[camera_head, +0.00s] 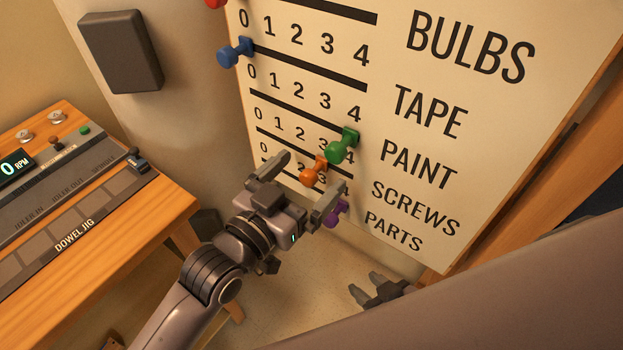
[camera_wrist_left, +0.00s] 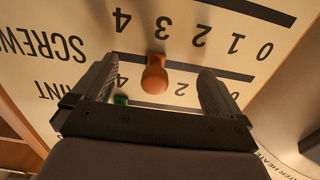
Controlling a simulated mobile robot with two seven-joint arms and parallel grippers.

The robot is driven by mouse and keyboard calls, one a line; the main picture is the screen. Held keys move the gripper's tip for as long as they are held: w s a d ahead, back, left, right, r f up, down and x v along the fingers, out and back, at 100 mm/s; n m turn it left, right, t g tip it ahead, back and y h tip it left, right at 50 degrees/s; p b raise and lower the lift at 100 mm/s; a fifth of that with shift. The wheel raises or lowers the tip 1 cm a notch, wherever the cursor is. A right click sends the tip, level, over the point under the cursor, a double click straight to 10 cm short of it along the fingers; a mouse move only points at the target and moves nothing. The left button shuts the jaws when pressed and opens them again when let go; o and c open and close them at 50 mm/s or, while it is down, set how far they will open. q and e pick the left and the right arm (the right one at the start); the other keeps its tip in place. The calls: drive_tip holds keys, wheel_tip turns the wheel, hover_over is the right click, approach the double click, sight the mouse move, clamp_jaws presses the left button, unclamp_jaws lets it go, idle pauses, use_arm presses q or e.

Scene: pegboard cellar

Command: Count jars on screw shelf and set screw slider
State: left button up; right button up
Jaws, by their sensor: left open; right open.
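The orange slider knob (camera_head: 313,173) is on the SCREWS row of the cream board (camera_head: 490,110), at about the 3. In the left wrist view, which shows the board upside down, the orange knob (camera_wrist_left: 155,77) stands between my left gripper's fingers (camera_wrist_left: 158,88), with gaps on both sides. In the head view my left gripper (camera_head: 313,170) is open around it. My right gripper (camera_head: 369,284) is open and empty, low near the board's bottom edge. No jars or screw shelf are in view.
A green knob (camera_head: 342,146) sits near the 4 just above the orange one. A purple knob (camera_head: 336,215) is close below my left gripper. A blue knob (camera_head: 236,53) is at 0 on TAPE. A wooden bench (camera_head: 150,205) stands at left.

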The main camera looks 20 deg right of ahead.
use_arm(q)
drive_tip(key=shift+s+a, duration=0.2)
drive_tip(key=shift+a, duration=0.1)
drive_tip(key=v, duration=0.8)
drive_tip(key=shift+s+a, duration=0.25)
drive_tip(key=shift+a, duration=0.05)
idle(0.7)
drive_tip(key=s+a+f+n+y, duration=0.3)
drive_tip(key=a+f+y, duration=0.3)
drive_tip(key=a+f, duration=0.6)
drive_tip(key=s+a+f+n+y, duration=0.3)
drive_tip(key=a+f+n+y, duration=0.2)
drive_tip(key=a+f, duration=0.6)
drive_tip(key=shift+a+f+y, duration=0.35)
drive_tip(key=shift+f+y, duration=0.15)
drive_tip(key=shift+y, duration=0.2)
drive_tip(key=shift+s, duration=0.1)
idle(2.8)
